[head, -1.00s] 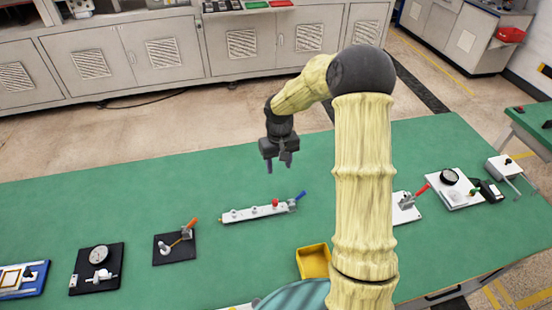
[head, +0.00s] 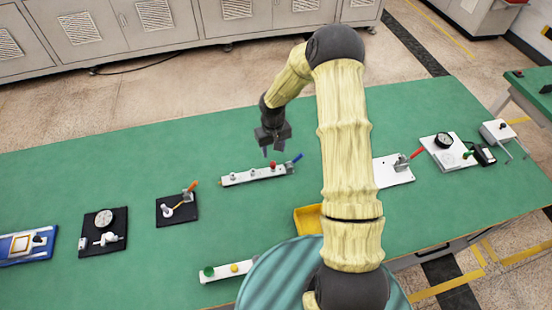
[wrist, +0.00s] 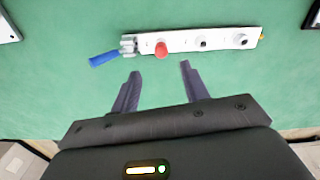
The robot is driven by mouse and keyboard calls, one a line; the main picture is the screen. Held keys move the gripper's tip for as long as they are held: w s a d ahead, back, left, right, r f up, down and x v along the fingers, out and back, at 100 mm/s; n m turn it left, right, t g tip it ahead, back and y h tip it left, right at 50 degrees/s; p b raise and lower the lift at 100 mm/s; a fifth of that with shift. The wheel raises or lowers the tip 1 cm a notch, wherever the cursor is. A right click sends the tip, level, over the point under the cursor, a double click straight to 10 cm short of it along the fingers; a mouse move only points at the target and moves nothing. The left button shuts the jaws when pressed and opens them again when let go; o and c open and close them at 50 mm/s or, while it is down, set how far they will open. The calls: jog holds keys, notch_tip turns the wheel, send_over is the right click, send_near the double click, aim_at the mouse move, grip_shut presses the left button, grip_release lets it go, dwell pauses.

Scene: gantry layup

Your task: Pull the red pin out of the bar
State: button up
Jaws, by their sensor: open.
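The red pin (wrist: 161,49) stands in the white bar (wrist: 183,43), near the end with the metal clamp and blue handle (wrist: 103,59). In the head view the red pin (head: 273,165) shows near the right end of the white bar (head: 242,178), which lies on the green table. My gripper (head: 270,152) is open and empty, above the table near the pin. In the wrist view its two fingers (wrist: 157,78) are spread apart, pointing toward the bar, with the pin ahead of the gap between them. Nothing is between the fingers.
A yellow bin (head: 307,220) sits in front, partly behind my arm. A second white bar (head: 220,272) with green and yellow knobs lies at the front edge. Black plates with a gauge (head: 103,240) and an orange handle (head: 177,208) stand left. Table behind the bar is clear.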

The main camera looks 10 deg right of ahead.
aim_at(273, 163)
jog(key=f, duration=0.2)
jog(key=f+p, duration=0.1)
jog(key=f, duration=0.4)
jog(key=shift+s+a+f, duration=0.1)
jog(key=shift+s+a, duration=0.1)
jog(key=shift+a, duration=0.1)
jog(key=shift+d, duration=0.15)
jog(key=shift+w+d, duration=0.1)
jog(key=shift+d, duration=0.05)
grip_shut()
jog(key=c, duration=0.8)
grip_release()
jog(key=shift+w, duration=0.1)
grip_shut()
